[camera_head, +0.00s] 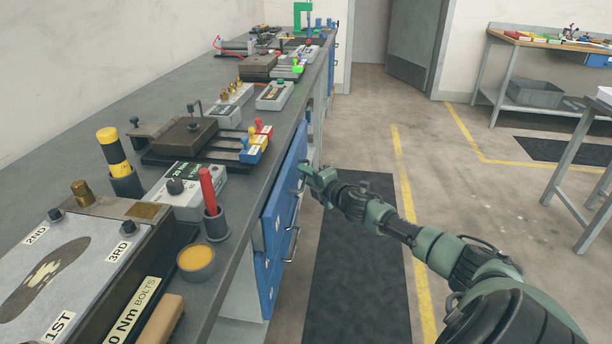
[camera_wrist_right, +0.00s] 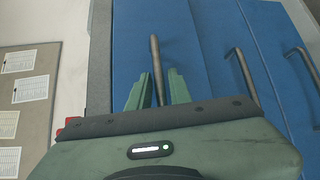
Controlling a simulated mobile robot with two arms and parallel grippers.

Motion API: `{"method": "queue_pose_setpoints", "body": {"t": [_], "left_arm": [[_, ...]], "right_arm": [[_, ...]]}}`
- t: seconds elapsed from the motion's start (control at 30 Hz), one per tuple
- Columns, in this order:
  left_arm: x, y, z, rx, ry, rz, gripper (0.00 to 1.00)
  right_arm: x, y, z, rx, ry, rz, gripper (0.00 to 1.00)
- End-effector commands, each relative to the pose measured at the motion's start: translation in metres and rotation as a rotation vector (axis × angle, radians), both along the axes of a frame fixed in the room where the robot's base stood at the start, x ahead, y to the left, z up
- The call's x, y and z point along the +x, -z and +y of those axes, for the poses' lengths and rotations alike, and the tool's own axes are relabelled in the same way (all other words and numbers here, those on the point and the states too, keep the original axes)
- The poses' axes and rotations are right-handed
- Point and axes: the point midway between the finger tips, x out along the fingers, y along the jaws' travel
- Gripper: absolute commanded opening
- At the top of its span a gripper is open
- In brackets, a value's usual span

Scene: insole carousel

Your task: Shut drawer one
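Blue drawer fronts (camera_head: 271,262) are set in the bench's side, with bar handles. The upper drawer front (camera_head: 286,185) seems to stand out a little from the bench; I cannot read which one is drawer one. My right gripper (camera_head: 305,171) is at the upper front, beside its handle. In the right wrist view, my right gripper (camera_wrist_right: 158,88) has its two green fingers apart, with a bar handle (camera_wrist_right: 156,62) between them and small gaps visible on both sides. Contact with the handle cannot be told. My left gripper is out of view.
The dark bench top (camera_head: 217,262) carries an insole fixture (camera_head: 55,265), a red-handled tool (camera_head: 208,190) in a holder and a yellow-topped cup (camera_head: 196,258). A dark floor mat (camera_head: 350,275) lies beside the drawers. Another handle (camera_wrist_right: 243,75) is right of my fingers. The aisle floor is clear.

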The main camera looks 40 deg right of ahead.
Motion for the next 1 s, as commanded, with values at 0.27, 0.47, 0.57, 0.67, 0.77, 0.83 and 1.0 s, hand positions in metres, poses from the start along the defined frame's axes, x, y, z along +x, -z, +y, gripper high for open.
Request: {"method": "queue_pose_setpoints", "body": {"t": [0.27, 0.47, 0.57, 0.67, 0.77, 0.83, 1.0], "left_arm": [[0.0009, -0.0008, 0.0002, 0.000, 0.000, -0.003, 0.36], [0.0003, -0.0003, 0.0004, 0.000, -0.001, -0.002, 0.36], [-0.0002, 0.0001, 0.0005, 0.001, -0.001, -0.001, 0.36], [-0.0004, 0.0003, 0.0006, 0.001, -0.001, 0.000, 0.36], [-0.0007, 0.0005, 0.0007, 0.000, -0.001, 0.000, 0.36], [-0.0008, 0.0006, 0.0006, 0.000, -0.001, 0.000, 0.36], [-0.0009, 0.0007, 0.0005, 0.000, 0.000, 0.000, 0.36]], "right_arm": [[0.0001, 0.0003, 0.0003, 0.000, -0.001, 0.000, 0.06], [0.0000, 0.0004, 0.0003, 0.000, -0.001, 0.000, 0.00], [0.0000, 0.0005, 0.0003, 0.000, -0.001, 0.001, 0.00], [-0.0002, 0.0006, 0.0003, 0.000, -0.001, 0.001, 0.00], [-0.0002, 0.0007, 0.0004, 0.000, -0.001, 0.001, 0.00], [-0.0002, 0.0008, 0.0004, 0.000, -0.001, 0.001, 0.00], [-0.0002, 0.0009, 0.0004, 0.000, -0.001, 0.001, 0.00]]}}
